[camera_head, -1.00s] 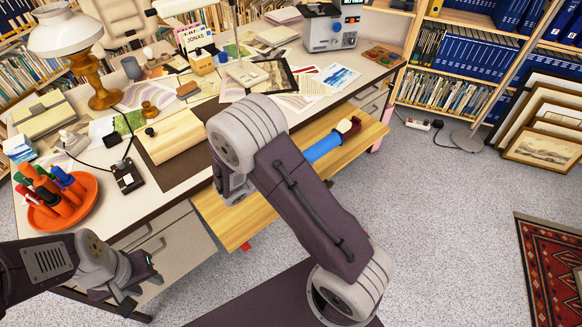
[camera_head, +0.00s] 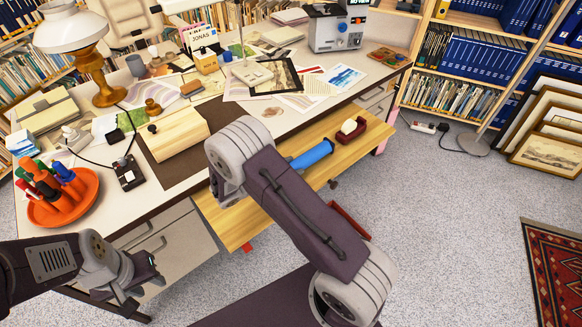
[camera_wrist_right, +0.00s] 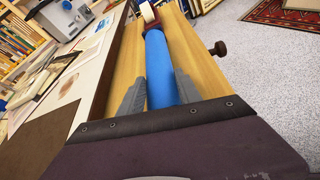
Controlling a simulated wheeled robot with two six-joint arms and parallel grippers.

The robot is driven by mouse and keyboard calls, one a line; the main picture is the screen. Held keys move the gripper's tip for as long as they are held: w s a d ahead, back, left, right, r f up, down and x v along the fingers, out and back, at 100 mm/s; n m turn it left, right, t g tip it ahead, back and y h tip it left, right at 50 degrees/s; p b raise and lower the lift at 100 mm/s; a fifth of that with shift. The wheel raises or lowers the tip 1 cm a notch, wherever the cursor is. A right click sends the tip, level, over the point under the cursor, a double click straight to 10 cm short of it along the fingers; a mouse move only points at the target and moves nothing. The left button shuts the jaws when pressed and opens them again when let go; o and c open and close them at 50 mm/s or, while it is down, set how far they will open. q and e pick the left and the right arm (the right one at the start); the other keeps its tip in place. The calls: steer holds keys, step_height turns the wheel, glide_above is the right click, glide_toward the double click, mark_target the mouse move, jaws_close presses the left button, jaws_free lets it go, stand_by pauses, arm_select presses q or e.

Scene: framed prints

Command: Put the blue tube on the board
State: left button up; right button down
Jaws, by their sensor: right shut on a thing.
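The blue tube (camera_head: 313,154) shows in the head view past my right forearm, over the light wooden board (camera_head: 235,222) pulled out along the desk's front. In the right wrist view my right gripper (camera_wrist_right: 160,92) has a finger on each side of the tube (camera_wrist_right: 158,62) and is shut on it. The tube lies lengthwise along the board (camera_wrist_right: 190,55); I cannot tell whether it touches the wood. In the head view my forearm hides the right gripper and the tube's near end. My left gripper (camera_head: 142,283) hangs low at the left, away from the tube; its jaw opening is unclear.
A dark red tape dispenser (camera_head: 352,130) with a pale roll sits at the board's far end. A dark knob (camera_head: 333,184) is on its outer side. An orange tray (camera_head: 82,205) of pens, a lamp (camera_head: 85,65) and a wooden box (camera_head: 176,133) crowd the desk. Open carpet lies right.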

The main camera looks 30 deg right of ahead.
steer(key=c, duration=0.8)
jaws_free()
steer(key=shift+c, duration=0.2)
steer(key=shift+r, duration=0.15)
steer(key=p+v, duration=0.2)
steer(key=v, duration=1)
steer(key=s+d+m+g, duration=0.1)
steer(key=s+m+g+y, duration=0.1)
steer(key=s+d+m+g+y, duration=0.1)
steer(key=s, duration=0.1)
steer(key=shift+s+d+f, duration=0.1)
steer(key=shift+d+f, duration=0.1)
steer(key=shift+d, duration=0.2)
steer(key=s+a+m+y, duration=0.2)
steer(key=s+m+y, duration=0.8)
steer(key=m, duration=0.6)
steer(key=shift+a+r+t+y, duration=0.15)
steer(key=shift+r+t+y, duration=0.15)
steer(key=shift+r+y, duration=0.3)
